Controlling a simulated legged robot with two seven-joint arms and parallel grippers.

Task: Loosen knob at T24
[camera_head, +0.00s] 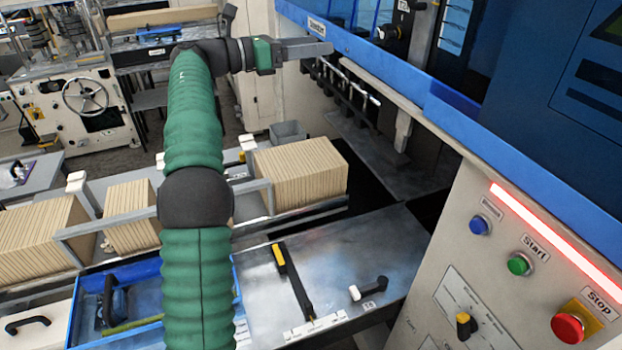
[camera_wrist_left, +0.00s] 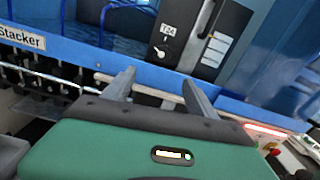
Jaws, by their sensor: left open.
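The T24 knob (camera_head: 392,32) is on a dark panel behind the blue machine frame, at the top of the head view. In the left wrist view the T24 knob (camera_wrist_left: 160,51) is small, with a pale tip, below the white T24 label (camera_wrist_left: 168,30). My left gripper (camera_head: 328,48) reaches in from the left, its fingers pointing right toward the panel, left of the knob and apart from it. In the left wrist view the fingers (camera_wrist_left: 158,77) are spread with nothing between them, and the knob shows beyond the gap. My right gripper is not in view.
The blue frame edge (camera_head: 440,95) with a Stacker label (camera_wrist_left: 20,38) runs below the panel. A control console with a green Start button (camera_head: 519,265) and a red Stop button (camera_head: 567,328) stands at lower right. Stacked kraft packs (camera_head: 300,172) and a metal table (camera_head: 350,245) lie below.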

